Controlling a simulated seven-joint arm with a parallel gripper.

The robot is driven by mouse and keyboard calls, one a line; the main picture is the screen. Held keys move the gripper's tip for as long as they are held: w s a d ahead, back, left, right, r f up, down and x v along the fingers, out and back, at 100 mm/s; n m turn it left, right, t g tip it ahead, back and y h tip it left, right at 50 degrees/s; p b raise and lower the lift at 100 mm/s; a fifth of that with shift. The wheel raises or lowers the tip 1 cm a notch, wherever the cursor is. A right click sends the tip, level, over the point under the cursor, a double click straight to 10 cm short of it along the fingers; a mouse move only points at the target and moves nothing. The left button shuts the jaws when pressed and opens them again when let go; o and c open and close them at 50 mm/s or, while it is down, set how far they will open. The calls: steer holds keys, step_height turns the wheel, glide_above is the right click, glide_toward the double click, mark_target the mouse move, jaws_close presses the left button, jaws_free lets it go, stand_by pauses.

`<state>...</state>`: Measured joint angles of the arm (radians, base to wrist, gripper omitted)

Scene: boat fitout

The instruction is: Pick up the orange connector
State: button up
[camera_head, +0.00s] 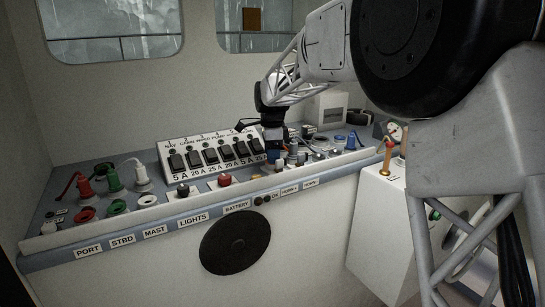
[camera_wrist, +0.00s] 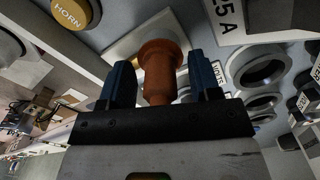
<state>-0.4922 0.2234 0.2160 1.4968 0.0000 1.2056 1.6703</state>
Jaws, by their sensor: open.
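The orange connector (camera_wrist: 160,78) is in the middle of the wrist view, a rounded plug with a wider flange at its far end. It stands between the two blue fingers of my gripper (camera_wrist: 163,74). The fingers are apart, with a visible gap on each side of the connector near their tips. In the head view my gripper (camera_head: 273,152) is low over the console, just right of the breaker panel. I cannot make out the connector there; the gripper hides that spot.
A white breaker panel (camera_head: 210,153) with black switches stands left of my gripper. Red (camera_head: 84,188), green (camera_head: 113,181) and white (camera_head: 141,176) plugs with cables sit at the console's left. Empty round sockets (camera_wrist: 257,66) and a yellow HORN button (camera_wrist: 72,13) are near the connector.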

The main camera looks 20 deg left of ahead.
steer(key=c, duration=1)
steer(key=shift+r, duration=5)
